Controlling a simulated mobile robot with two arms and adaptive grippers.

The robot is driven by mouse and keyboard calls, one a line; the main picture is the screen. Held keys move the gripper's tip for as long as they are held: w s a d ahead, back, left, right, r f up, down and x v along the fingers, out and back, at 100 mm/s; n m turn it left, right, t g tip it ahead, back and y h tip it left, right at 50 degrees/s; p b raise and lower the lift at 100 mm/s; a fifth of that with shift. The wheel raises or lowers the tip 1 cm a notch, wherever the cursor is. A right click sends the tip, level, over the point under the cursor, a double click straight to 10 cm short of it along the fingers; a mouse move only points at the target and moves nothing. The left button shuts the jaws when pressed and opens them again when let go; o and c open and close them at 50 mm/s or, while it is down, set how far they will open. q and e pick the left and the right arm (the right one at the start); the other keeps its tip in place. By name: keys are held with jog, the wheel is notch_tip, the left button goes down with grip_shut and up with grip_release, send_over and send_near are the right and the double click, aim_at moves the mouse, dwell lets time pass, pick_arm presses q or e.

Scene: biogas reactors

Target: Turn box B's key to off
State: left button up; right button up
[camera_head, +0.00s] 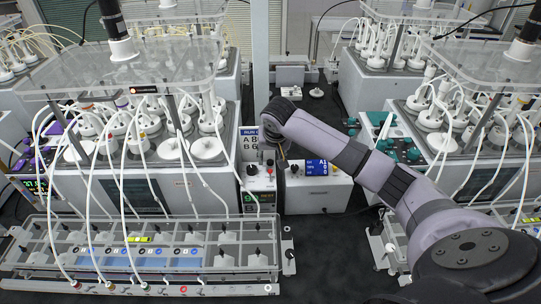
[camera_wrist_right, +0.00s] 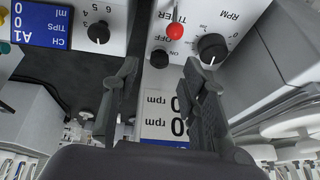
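A white control box (camera_wrist_right: 145,20) fills the upper middle of the right wrist view, seen upside down, with TIMER, RPM and ON/OFF markings. The small dark switch (camera_wrist_right: 160,58) beside the ON/OFF marking lies between my fingertips in this view; I cannot tell its setting or whether it is a key. A red knob (camera_wrist_right: 175,32) and a black RPM dial (camera_wrist_right: 212,48) are close by. My left gripper is not in view.
A white box with a blue A1 screen (camera_head: 317,168) stands right of the control box (camera_head: 260,183) in the head view. A long rack with tubes (camera_head: 140,289) stands at the front left. Reactor units stand on both sides. Dark bench at the front middle is clear.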

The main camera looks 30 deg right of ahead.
aim_at(270, 163)
jog(key=shift+w+d+f, duration=0.1)
jog(key=shift+w+f, duration=0.05)
jog(key=shift+f, duration=0.45)
jog(key=shift+w+f, duration=0.15)
jog(key=shift+f, duration=0.2)
jog(key=shift+d+f, duration=0.1)
jog(key=shift+f, duration=0.2)
jog(key=shift+w+f, duration=0.15)
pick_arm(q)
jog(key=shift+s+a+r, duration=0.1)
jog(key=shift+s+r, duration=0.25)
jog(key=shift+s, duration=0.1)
pick_arm(e)
grip_shut()
